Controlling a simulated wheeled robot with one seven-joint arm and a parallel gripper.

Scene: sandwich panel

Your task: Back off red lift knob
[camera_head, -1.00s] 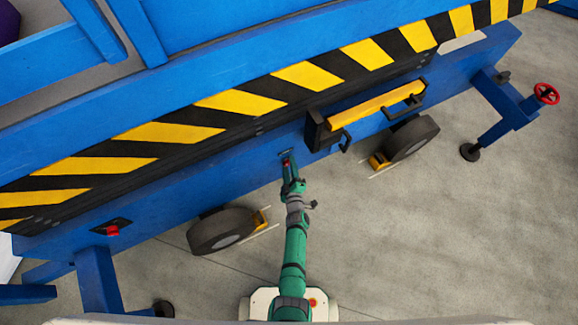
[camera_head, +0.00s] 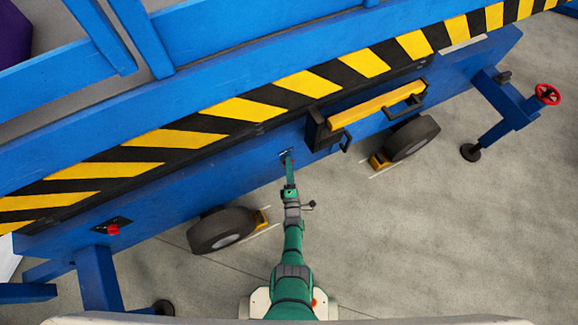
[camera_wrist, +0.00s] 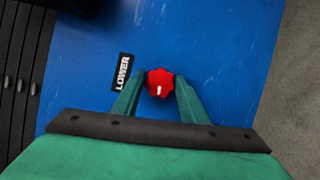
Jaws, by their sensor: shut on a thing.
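A red lobed knob (camera_wrist: 160,83) sits on the blue panel (camera_wrist: 220,60) in the wrist view. A black label reading "LOWER" (camera_wrist: 122,73) is just left of it. My gripper (camera_wrist: 158,86) is shut on this knob, with one green finger on each side. In the head view my gripper (camera_head: 288,158) reaches the blue side panel below the striped edge, and it mostly hides the knob there.
The black-and-yellow striped platform edge (camera_head: 307,82) overhangs the panel. A yellow bar with black brackets (camera_head: 375,104) projects right of my gripper. Another red knob (camera_head: 113,229) is far left. Wheels (camera_head: 218,230) and an outrigger with red handwheel (camera_head: 547,93) stand near open floor.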

